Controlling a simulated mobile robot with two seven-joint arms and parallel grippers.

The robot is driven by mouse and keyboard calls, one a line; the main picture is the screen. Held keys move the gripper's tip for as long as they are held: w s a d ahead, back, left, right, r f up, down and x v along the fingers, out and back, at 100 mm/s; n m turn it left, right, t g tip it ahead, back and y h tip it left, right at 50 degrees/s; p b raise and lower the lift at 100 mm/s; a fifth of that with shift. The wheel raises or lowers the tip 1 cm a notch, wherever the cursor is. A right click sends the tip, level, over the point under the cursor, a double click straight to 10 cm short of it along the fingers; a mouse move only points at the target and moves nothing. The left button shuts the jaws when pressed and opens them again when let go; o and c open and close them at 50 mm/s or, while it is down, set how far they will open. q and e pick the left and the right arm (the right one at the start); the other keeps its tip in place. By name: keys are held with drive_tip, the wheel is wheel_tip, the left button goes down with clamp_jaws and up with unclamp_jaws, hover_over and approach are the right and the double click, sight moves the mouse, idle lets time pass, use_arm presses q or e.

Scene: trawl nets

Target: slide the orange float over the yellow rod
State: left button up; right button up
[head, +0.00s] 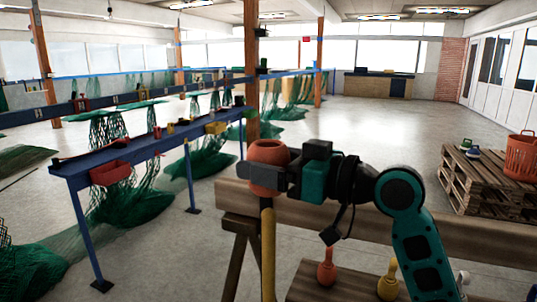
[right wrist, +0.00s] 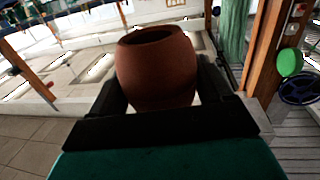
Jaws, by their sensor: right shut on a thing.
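The orange float (head: 268,152), barrel-shaped with a hole in its top, is held upright in my right gripper (head: 268,180). It also fills the middle of the right wrist view (right wrist: 157,72), between the two dark fingers. The yellow rod (head: 268,255) stands upright directly below the float in the head view, by the wooden beam. Its upper end shows just under the gripper. I cannot tell whether its tip is inside the float; nothing pokes out of the float's top hole. My left gripper is not in view.
A wooden beam (head: 400,235) on trestle legs runs behind the rod. A small orange piece (head: 326,270) and a yellow one (head: 388,283) stand on a low wooden top. A blue table (head: 90,165) with nets is left; a pallet (head: 485,180) with an orange basket (head: 521,155) is right.

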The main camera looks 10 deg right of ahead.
sight(272, 211)
drive_tip(key=shift+f+b, duration=1.15)
drive_tip(key=shift+f, duration=0.25)
drive_tip(key=shift+f+b, duration=1.05)
drive_tip(key=shift+f, duration=0.4)
drive_tip(key=shift+f+b, duration=0.6)
drive_tip(key=shift+f, duration=0.6)
drive_tip(key=shift+f+b, duration=0.2)
drive_tip(key=shift+b, duration=0.2)
drive_tip(key=o, duration=0.9)
drive_tip(key=shift+c, duration=0.2)
drive_tip(key=shift+o, duration=0.6)
